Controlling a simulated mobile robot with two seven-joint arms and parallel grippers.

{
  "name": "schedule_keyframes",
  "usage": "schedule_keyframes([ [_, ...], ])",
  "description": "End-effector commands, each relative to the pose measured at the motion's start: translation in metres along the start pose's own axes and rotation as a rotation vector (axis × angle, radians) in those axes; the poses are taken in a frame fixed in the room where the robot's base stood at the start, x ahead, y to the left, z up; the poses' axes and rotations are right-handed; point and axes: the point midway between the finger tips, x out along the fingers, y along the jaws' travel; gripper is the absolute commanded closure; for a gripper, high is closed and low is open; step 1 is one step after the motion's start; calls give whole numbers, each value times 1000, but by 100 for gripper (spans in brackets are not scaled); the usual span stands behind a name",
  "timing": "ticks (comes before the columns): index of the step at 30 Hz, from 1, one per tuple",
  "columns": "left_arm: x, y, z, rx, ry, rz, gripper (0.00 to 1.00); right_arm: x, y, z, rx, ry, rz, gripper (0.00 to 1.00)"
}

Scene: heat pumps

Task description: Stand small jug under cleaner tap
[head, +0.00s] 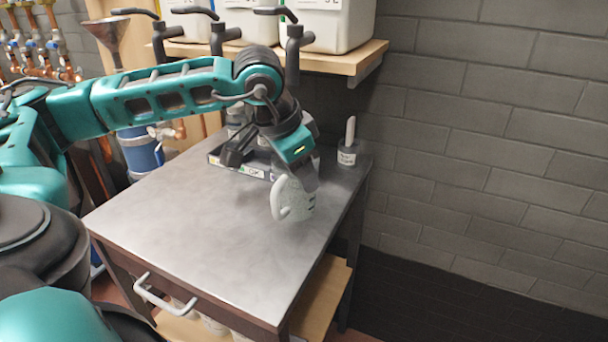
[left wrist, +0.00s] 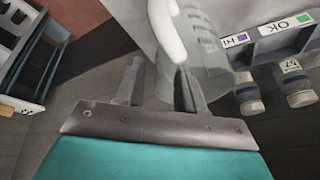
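The small jug (head: 296,199) is whitish and translucent, with a white handle on its left, and it looks tilted. My left gripper (head: 291,172) is at its upper part and seems to hold it above the bench top. In the left wrist view the jug (left wrist: 205,60) and its handle rise between and behind the fingers of the gripper (left wrist: 160,88); the exact grip is partly hidden. Three dark taps (head: 294,48) stick out at the shelf's front, below white canisters (head: 330,22). The canister labels are cut off, so I cannot tell which tap is the cleaner's.
The metal bench (head: 190,225) is clear at the front and left. A labelled tray (head: 222,164) with small bottles stands at its back, partly behind my arm. A pot with a white handle (head: 347,153) stands at the back right. The wooden shelf (head: 352,62) overhangs the back.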

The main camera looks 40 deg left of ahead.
Motion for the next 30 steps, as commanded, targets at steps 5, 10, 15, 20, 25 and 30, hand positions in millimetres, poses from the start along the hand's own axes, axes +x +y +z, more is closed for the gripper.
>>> schedule_keyframes([
  [5,-41,-1,-1,0,3,-3,62,-4,2,2,3,-10,7,0],
  [10,-75,-1,-1,0,3,-3,62,-6,2,4,8,-19,12,0],
  [15,-97,0,-1,1,2,-1,62,-7,2,0,11,-10,14,0],
  [20,-104,0,0,1,0,-1,62,-7,3,-1,10,-5,16,0],
  [25,-105,0,0,1,-1,-1,62,-7,3,0,10,-6,16,0],
  [30,-104,0,0,1,-1,-1,62,-7,4,0,7,-7,17,0],
])
